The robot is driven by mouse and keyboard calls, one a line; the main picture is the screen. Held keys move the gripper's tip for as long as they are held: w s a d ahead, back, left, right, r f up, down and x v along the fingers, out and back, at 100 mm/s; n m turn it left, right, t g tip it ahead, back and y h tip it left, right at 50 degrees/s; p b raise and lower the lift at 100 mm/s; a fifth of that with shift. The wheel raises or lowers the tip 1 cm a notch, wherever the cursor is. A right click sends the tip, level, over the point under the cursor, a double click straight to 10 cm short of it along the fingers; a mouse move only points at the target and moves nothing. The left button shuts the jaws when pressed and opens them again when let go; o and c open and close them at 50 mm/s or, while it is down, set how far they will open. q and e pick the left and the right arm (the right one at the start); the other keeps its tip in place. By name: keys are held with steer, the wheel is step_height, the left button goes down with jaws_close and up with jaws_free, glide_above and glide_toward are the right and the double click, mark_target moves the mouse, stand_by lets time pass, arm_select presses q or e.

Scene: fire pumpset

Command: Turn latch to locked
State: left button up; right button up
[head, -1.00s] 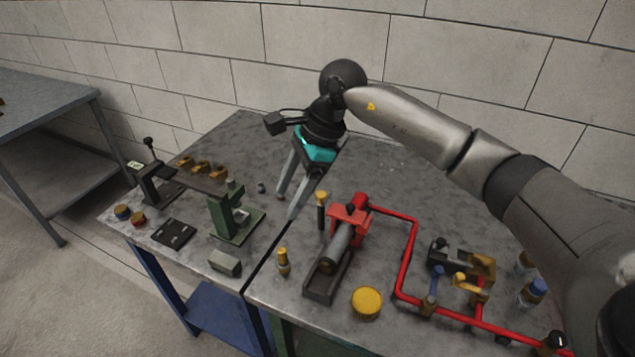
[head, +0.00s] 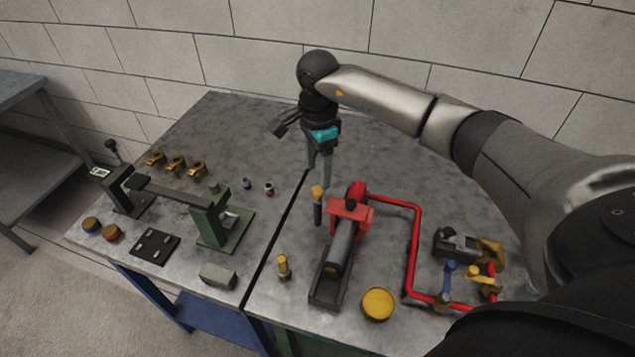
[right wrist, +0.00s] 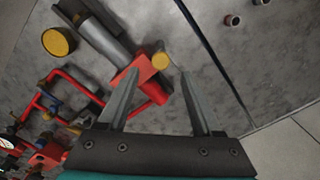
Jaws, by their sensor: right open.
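A dark upright post with a yellow knob (head: 318,192) stands beside the red clamp (head: 351,209) over a grey cylinder; I cannot tell for certain whether this post is the latch. My right gripper (head: 321,180) points down at the knob, its fingers nearly overlapping in the head view. In the right wrist view the right gripper (right wrist: 160,76) is open and empty, and the yellow knob (right wrist: 161,61) shows between and just beyond its fingertips. I cannot tell whether they touch. My left gripper is not in view.
A red pipe (head: 413,245) runs right of the clamp to small valves. A yellow round cap (head: 378,304) lies in front. At left are a green stand (head: 212,222), a dark plate (head: 155,246) and several brass parts. The table's back is clear.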

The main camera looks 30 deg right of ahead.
mark_target(318, 190)
step_height(318, 190, down, 4)
steer(key=shift+f, duration=0.65)
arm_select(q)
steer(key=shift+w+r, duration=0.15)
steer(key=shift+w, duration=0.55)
arm_select(e)
jaws_close()
